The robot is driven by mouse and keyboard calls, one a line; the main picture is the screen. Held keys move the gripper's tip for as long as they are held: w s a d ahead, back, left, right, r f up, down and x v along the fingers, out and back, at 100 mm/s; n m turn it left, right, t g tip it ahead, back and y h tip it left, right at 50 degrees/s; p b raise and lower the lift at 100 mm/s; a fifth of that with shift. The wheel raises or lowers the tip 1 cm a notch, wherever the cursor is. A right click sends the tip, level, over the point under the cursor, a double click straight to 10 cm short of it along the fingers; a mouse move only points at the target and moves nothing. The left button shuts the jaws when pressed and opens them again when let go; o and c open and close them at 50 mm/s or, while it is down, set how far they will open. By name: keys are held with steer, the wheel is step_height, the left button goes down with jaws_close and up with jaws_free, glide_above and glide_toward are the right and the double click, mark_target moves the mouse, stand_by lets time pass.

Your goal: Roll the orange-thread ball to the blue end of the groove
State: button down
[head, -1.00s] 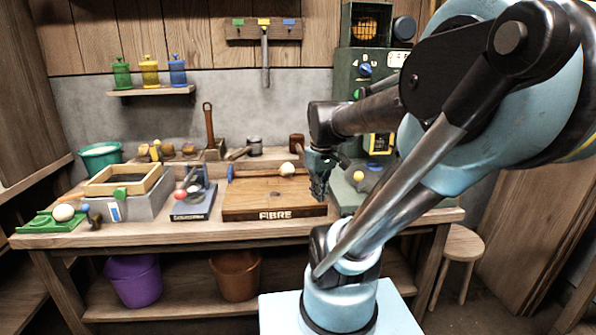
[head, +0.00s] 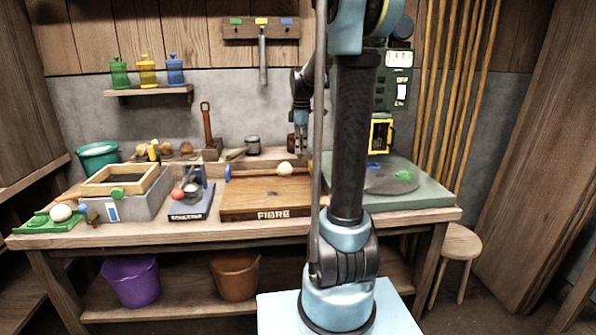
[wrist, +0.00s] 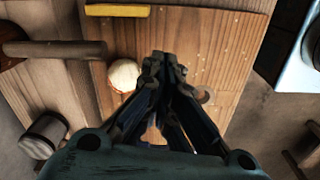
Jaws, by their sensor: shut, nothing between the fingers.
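The ball (head: 285,168) is cream-coloured and rests at the back of the wooden FIBRE board (head: 265,198), right of middle. In the wrist view, the ball (wrist: 124,74) shows a little orange at its lower edge. A blue end mark (head: 228,173) is at the board's back left. A yellow strip (wrist: 117,10) lies along the board in the wrist view, further up than the ball. My gripper (head: 301,152) is shut and empty, over the back right of the board. In the wrist view, my gripper's tips (wrist: 163,60) are close beside the ball; contact is unclear.
A wooden mallet (wrist: 55,49) and a metal tin (wrist: 42,130) lie behind the board. A blue-based stand with a red ball (head: 178,194) is left of it. A green machine (head: 430,192) with a round plate is at right, partly hidden by my arm.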

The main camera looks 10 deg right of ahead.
mark_target(285, 169)
steer(key=w+f+n, duration=0.1)
steer(key=w+n, duration=0.1)
steer(key=w, duration=0.3)
step_height(285, 169, down, 10)
steer(key=shift+w+f, duration=0.1)
steer(key=shift+w, duration=0.05)
stand_by(0.3)
stand_by(0.3)
